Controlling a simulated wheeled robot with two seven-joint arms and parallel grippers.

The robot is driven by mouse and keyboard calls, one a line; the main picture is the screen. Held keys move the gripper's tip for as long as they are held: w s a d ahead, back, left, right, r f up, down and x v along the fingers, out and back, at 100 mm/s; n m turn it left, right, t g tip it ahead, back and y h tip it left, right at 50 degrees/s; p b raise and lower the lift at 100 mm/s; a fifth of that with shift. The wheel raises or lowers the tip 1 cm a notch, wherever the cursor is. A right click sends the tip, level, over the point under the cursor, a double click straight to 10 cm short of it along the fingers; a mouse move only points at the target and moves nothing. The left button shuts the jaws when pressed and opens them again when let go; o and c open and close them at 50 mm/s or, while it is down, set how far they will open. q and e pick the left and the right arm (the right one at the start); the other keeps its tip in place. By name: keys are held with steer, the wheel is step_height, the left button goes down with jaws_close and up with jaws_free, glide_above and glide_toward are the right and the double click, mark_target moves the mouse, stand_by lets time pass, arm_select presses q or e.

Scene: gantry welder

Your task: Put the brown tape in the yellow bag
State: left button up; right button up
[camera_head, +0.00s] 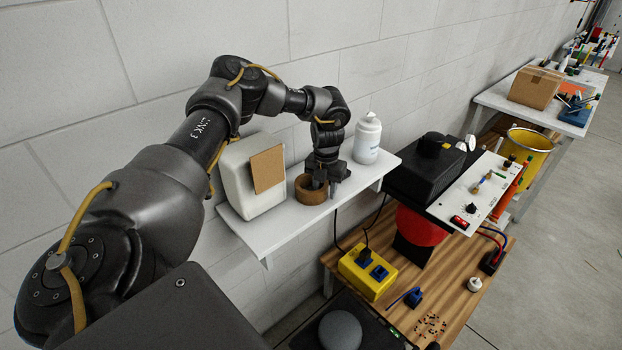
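The brown tape (309,194) is a thick ring lying flat on the white wall shelf (358,178). My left gripper (327,184) points down at the tape's right side. One finger appears to be inside the ring and the other just outside its right wall. I cannot tell whether the fingers press on the tape. My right gripper is not in view.
On the shelf, a white container with a brown label (253,180) stands left of the tape and a white bottle (367,140) right of it. A black machine (427,165) and a white control panel (478,192) stand before the yellow bag. Open floor (575,240) lies at right.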

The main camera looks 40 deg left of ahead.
arm_select(q)
steer(key=shift+d, duration=0.1)
steer(key=shift+c, duration=1.4)
jaws_close()
steer(key=shift+r, duration=0.1)
steer(key=shift+r+b, duration=0.35)
steer(key=shift+r, duration=0.15)
steer(key=w+d+r+b, duration=0.5)
steer(key=w+d+r, duration=0.2)
steer(key=d+r, duration=0.5)
steer(key=shift+w+b, duration=0.15)
steer(key=shift+b, duration=0.25)
